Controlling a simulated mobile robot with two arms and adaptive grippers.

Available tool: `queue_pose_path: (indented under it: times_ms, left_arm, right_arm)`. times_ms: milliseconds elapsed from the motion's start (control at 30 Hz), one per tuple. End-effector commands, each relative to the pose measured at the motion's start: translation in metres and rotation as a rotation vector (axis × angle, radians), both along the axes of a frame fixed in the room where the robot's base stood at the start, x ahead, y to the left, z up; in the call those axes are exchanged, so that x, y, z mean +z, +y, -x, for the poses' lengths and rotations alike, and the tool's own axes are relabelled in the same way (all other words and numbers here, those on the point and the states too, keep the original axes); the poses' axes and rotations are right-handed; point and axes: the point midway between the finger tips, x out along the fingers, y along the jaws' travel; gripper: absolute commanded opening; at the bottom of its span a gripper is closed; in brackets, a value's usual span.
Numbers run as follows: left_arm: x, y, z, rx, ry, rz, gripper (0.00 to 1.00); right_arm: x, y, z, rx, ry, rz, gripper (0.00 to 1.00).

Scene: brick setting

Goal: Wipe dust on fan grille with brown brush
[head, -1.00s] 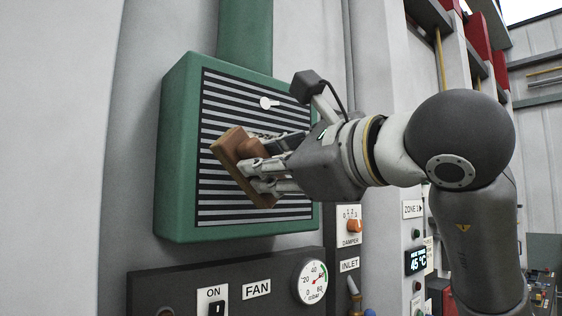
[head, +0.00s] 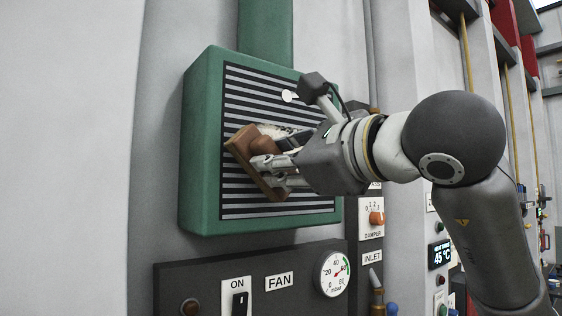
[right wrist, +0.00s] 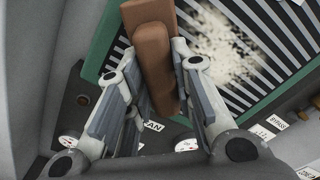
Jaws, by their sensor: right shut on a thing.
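The fan grille (head: 240,196) is a striped black and grey panel on the front of a green housing. My right gripper (head: 262,165) is in front of the grille and shut on the brown brush (head: 240,150), a block with a raised grip. The brush is tilted and lies at or very near the slats; exact contact is unclear. In the right wrist view the brush (right wrist: 153,45) sits between the two fingers. Pale dust (right wrist: 220,45) covers slats beside the brush there; in the head view it is mostly hidden by the gripper. My left gripper is not in view.
Below the housing is a dark panel with an ON switch (head: 240,303) and a round gauge (head: 335,274). An orange damper knob (head: 376,218) is at right, near my forearm.

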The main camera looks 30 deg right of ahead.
Motion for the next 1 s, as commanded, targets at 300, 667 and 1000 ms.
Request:
queue_pose_path:
  times_ms: [300, 667, 1000]
  left_arm:
    - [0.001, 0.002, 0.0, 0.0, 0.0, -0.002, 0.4]
    - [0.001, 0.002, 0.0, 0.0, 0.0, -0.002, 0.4]
    - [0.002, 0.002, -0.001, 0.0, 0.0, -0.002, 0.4]
  right_arm:
    - [0.001, 0.001, -0.005, 0.0, -0.001, -0.001, 0.04]
    - [0.001, 0.002, -0.012, 0.0, -0.001, 0.0, 0.04]
    - [0.001, 0.003, -0.018, 0.0, -0.001, 0.0, 0.04]
